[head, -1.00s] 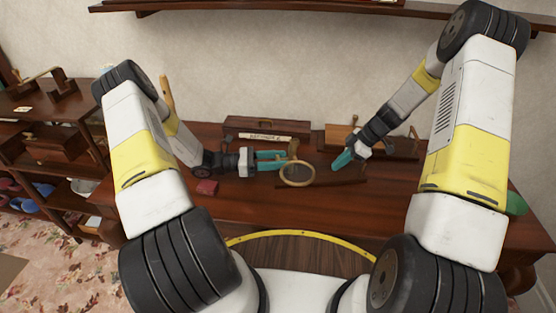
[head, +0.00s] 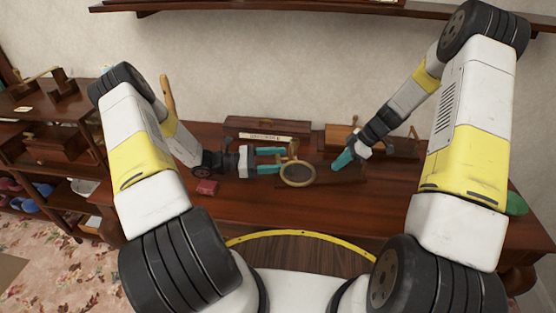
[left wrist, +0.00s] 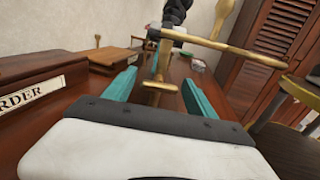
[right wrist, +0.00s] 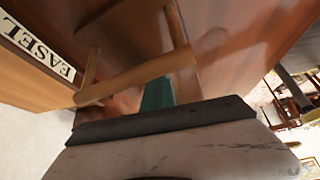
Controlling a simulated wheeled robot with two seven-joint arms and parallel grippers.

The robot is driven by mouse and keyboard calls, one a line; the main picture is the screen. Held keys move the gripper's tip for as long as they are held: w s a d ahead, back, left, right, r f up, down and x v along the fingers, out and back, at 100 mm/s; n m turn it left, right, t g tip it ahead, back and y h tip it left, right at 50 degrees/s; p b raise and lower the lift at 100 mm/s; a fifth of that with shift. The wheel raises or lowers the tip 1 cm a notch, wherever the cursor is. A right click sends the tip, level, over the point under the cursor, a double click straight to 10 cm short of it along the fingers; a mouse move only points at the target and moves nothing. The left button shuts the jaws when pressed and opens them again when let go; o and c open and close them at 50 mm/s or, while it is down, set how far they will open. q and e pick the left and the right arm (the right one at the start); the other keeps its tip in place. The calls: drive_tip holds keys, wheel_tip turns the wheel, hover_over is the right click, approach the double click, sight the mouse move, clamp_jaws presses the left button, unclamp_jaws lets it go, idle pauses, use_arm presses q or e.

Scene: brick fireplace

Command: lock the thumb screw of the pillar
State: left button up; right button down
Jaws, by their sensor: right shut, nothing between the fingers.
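The brass pillar (head: 292,150) stands on the table by a round brass ring (head: 298,183). My left gripper (head: 280,160) points right toward the pillar, its teal fingers apart. In the left wrist view a brass piece with a crosswise part (left wrist: 158,86), which looks like the thumb screw, shows between the spread fingers, with space on both sides. I cannot tell whether it is tight. My right gripper (head: 337,165) is shut and empty, right of the ring and pointing down-left. In the right wrist view its teal finger (right wrist: 157,93) is partly hidden by a wooden bar.
A labelled wooden box (head: 262,125) stands behind my left gripper. A wooden stand (head: 340,134) is behind my right gripper, and an "EASEL" label (right wrist: 38,45) shows in the right wrist view. A small red object (head: 207,187) lies left. The table's front is clear.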

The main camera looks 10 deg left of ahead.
use_arm(q)
drive_tip(key=shift+a, duration=0.1)
use_arm(e)
drive_tip(key=shift+s+d+f, duration=0.1)
drive_tip(key=shift+s+f, duration=0.1)
drive_tip(key=shift+f, duration=0.1)
use_arm(q)
drive_tip(key=v, duration=1.2)
use_arm(e)
drive_tip(key=shift+w+r, duration=0.2)
drive_tip(key=shift+r, duration=3.05)
